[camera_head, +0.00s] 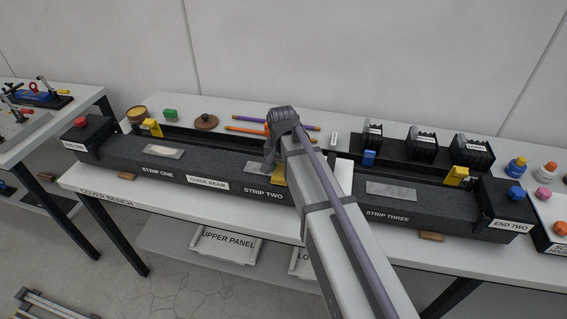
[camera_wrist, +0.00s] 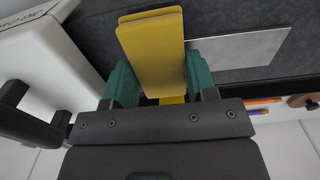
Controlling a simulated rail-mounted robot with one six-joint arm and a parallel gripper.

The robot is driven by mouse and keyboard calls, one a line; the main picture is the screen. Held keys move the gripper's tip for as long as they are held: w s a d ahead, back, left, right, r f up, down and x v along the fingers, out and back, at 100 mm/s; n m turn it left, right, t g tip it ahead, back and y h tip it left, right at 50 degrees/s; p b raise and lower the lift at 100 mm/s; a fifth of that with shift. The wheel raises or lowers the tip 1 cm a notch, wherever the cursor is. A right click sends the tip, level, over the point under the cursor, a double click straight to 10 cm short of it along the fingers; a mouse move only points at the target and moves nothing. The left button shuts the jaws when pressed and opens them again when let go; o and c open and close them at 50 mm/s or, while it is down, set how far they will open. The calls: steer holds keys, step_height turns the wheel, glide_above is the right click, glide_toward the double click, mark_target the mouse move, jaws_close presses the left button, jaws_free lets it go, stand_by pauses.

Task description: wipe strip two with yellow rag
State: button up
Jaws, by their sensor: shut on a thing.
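The yellow rag (camera_wrist: 152,52) is a flat yellow pad between the two green fingertips of my gripper (camera_wrist: 160,82), which is shut on it. In the wrist view it lies over the dark beam, beside the grey plate of strip two (camera_wrist: 242,46) and overlapping or close to its end; I cannot tell whether it touches. In the head view a little of the yellow rag (camera_head: 279,175) shows beside my arm, above the label STRIP TWO (camera_head: 263,193). My arm hides much of this part of the beam, and my fingers are hidden there.
The dark guide beam (camera_head: 110,150) runs along the bench, with strip one (camera_head: 165,152) left and strip three (camera_head: 391,188) right. Yellow blocks (camera_head: 152,127) (camera_head: 456,175) and a blue block (camera_head: 369,157) stand on it.

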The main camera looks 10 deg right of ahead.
steer(key=shift+w+d+f, duration=0.1)
steer(key=shift+w+d, duration=0.2)
steer(key=shift+w, duration=0.25)
steer(key=shift+w+d, duration=0.25)
steer(key=shift+w, duration=0.25)
stand_by(0.4)
steer(key=shift+w+r+p, duration=0.15)
steer(key=shift+r+p, duration=0.4)
steer(key=shift+r, duration=0.4)
steer(key=shift+f, duration=0.1)
